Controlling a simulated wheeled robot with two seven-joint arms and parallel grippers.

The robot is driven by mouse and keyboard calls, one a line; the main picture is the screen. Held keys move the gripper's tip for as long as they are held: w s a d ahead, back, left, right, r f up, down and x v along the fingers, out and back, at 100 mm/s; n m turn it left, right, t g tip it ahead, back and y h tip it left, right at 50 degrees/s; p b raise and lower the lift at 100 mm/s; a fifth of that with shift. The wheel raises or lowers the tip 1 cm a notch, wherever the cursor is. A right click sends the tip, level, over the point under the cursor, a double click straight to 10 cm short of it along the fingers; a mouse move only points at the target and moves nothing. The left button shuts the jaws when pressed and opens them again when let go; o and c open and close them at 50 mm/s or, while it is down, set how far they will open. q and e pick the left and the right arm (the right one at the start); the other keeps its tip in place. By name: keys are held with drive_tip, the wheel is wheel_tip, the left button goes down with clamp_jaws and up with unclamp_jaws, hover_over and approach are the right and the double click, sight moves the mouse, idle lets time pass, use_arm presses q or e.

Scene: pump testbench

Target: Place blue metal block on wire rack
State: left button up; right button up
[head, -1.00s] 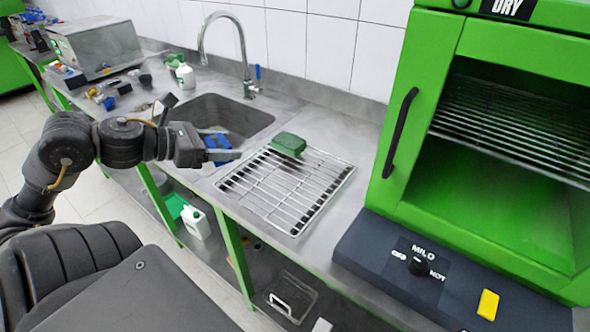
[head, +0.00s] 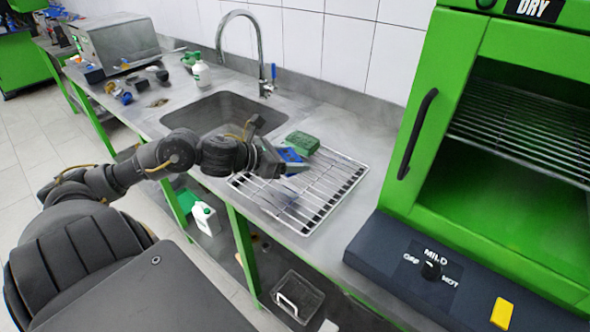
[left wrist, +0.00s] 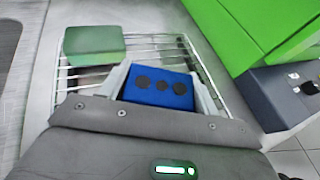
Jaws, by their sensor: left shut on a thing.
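My left gripper (head: 290,163) is shut on the blue metal block (head: 289,155) over the left part of the wire rack (head: 328,190). In the left wrist view the blue block (left wrist: 158,88) sits between the two fingers, with dark round holes on its face. The rack (left wrist: 183,56) shows behind it. I cannot tell whether the block touches the rack bars. A green block (head: 302,143) lies on the rack's back corner, and it also shows in the left wrist view (left wrist: 94,44). My right gripper is not in view.
The sink (head: 222,115) with its tall tap (head: 262,60) is left of the rack. A green dryer cabinet (head: 455,120) with a dark control base stands to the right. The front right part of the rack is clear.

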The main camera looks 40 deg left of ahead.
sight(296, 178)
use_arm(q)
drive_tip(key=shift+w+d+f, duration=0.35)
drive_tip(key=shift+w+f, duration=0.1)
drive_tip(key=shift+f, duration=0.1)
wheel_tip(296, 178, down, 2)
drive_tip(key=shift+f+p, duration=0.2)
drive_tip(key=shift+p, duration=0.2)
drive_tip(key=shift+f, duration=0.35)
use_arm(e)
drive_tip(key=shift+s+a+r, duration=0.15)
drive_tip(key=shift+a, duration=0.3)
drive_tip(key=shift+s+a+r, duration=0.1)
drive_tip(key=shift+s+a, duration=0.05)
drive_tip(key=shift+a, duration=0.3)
